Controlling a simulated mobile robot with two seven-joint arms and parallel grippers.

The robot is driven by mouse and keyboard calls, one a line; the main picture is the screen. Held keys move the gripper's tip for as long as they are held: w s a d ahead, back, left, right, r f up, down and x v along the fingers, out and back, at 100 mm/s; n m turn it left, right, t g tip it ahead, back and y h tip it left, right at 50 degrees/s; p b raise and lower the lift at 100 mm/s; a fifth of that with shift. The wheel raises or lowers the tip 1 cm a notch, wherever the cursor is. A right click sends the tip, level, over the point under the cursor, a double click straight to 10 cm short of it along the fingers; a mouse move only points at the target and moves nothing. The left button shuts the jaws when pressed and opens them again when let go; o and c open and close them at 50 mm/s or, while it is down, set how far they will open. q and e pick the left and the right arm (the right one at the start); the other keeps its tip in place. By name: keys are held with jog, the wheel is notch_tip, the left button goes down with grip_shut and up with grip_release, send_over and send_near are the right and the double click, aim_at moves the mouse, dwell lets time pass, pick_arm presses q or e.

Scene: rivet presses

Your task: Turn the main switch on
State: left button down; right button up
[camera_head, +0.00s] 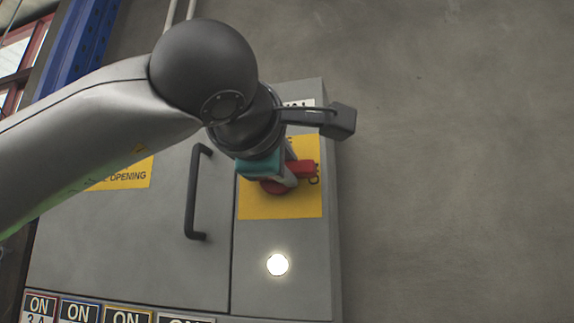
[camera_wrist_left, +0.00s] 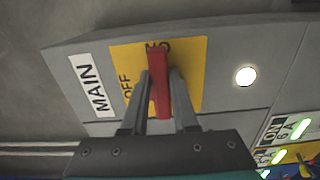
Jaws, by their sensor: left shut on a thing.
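The main switch is a red handle (camera_head: 306,168) on a yellow plate (camera_head: 280,207) on the grey cabinet. In the head view the handle lies roughly level, its end pointing right. In the left wrist view the red handle (camera_wrist_left: 159,85) stands between the two fingers of my left gripper (camera_wrist_left: 160,98), which is shut on it. "OFF" shows on the yellow plate left of the handle there; the mark near its tip is partly covered. In the head view my left gripper (camera_head: 288,172) partly hides the handle and plate. My right gripper is not in view.
A round white lamp (camera_head: 277,265) glows below the plate. A black door handle (camera_head: 197,192) stands on the cabinet door at left. Several "ON" labels (camera_head: 128,317) line the bottom. Bare wall (camera_head: 450,170) fills the right side.

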pick_arm(q)
jog(key=c, duration=0.7)
grip_release()
jog(key=shift+r, duration=0.1)
notch_tip(320, 180, up, 11)
jog(key=p, duration=0.4)
jog(key=shift+r+p, duration=2.1)
jog(key=shift+r, duration=2.3)
